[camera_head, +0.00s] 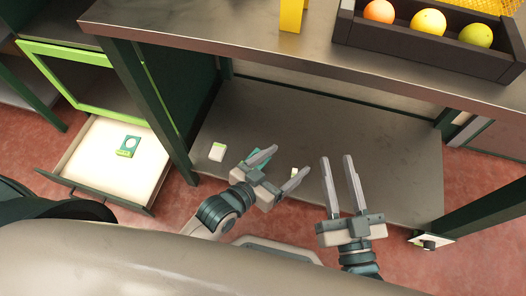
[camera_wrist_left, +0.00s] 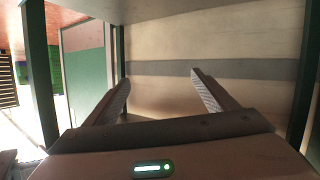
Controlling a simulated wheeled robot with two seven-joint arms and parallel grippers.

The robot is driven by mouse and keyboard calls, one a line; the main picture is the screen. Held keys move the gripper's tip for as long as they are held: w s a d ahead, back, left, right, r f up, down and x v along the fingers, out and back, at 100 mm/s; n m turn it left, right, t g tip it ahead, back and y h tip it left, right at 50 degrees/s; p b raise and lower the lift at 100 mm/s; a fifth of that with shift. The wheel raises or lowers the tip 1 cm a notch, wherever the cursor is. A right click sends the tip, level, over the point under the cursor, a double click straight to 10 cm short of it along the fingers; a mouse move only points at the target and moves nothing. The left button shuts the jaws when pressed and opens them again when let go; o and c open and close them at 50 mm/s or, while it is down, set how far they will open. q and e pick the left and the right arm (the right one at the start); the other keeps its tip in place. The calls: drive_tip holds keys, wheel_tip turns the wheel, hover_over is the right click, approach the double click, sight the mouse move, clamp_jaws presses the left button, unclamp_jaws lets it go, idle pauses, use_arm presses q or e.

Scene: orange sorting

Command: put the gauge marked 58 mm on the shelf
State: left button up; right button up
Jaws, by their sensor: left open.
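A green gauge-like block with a pale round face (camera_head: 130,143) lies in the open drawer at the left; no marking on it is readable. The lower shelf (camera_head: 380,180) under the table holds a small white block (camera_head: 217,152). A teal piece (camera_head: 256,157) and a small pale piece (camera_head: 294,172) show partly behind my left gripper (camera_head: 287,161). My left gripper is open over the shelf; in the left wrist view its fingers (camera_wrist_left: 160,77) are apart with nothing between them. My right gripper (camera_head: 336,157) is open and empty, to the right of the left one.
The tabletop (camera_head: 220,25) overhangs the shelf, with dark green legs at the sides. A dark crate (camera_head: 430,52) of fruit and a yellow object (camera_head: 292,16) stand on it. The pale drawer (camera_head: 95,160) juts out at the left below a lime-green frame (camera_head: 70,55).

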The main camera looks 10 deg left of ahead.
use_arm(q)
drive_tip(key=s+a+r+t, duration=0.2)
drive_tip(key=s+r, duration=0.1)
drive_tip(key=r, duration=0.4)
drive_tip(key=s+a+r+n+t, duration=0.1)
drive_tip(key=s+a+r+t, duration=0.1)
drive_tip(key=r, duration=0.5)
drive_tip(key=shift+s+a+r+t, duration=0.15)
drive_tip(key=shift+s+r+t, duration=0.1)
drive_tip(key=shift+s+t, duration=0.5)
